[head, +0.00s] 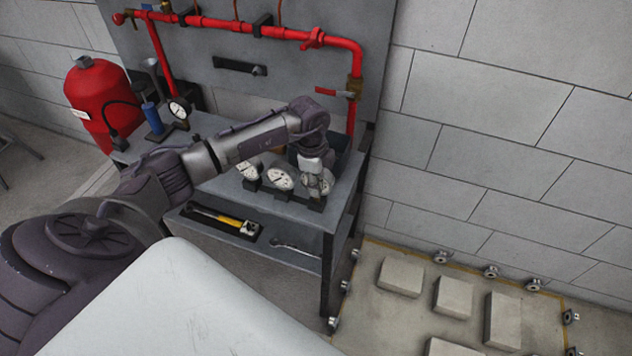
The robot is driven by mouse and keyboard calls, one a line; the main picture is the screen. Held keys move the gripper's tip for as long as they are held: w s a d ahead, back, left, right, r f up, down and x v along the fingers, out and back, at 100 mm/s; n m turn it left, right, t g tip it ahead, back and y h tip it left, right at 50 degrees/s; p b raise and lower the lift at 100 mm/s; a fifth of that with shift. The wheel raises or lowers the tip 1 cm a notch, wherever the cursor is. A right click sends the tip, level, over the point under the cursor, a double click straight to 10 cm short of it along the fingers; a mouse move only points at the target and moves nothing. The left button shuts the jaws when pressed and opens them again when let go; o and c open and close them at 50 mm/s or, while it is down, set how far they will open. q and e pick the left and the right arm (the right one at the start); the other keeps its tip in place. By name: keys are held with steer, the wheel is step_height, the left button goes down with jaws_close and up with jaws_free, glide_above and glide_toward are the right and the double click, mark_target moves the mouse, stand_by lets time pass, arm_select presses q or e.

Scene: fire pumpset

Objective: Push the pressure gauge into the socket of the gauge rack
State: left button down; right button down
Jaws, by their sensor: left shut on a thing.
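My left arm reaches over the grey bench to its right end. My left gripper (316,176) points down and is shut on a pressure gauge (325,184), which it partly hides. This gauge is at the right end of the dark gauge rack (316,205) on the bench's front edge. Whether the gauge is fully seated in the socket is too small to tell. Two more white-faced gauges (281,179) and (248,171) stand upright in the rack to its left. My right gripper is not in view.
Another gauge (178,110) stands at the bench's left, near a blue cylinder (152,116). A red tank (98,100) is beside the bench. Red pipe (270,31) runs along the back panel. A tool tray (222,222) and a wrench (296,250) lie on the lower shelf.

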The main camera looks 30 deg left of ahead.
arm_select(q)
steer(key=shift+f+b, duration=0.65)
steer(key=shift+f, duration=0.45)
steer(key=c, duration=0.8)
jaws_free()
steer(key=shift+o, duration=0.2)
steer(key=r, duration=0.8)
steer(key=a+r, duration=0.1)
steer(key=r, duration=0.3)
steer(key=shift+s+r, duration=0.1)
steer(key=shift+s, duration=0.2)
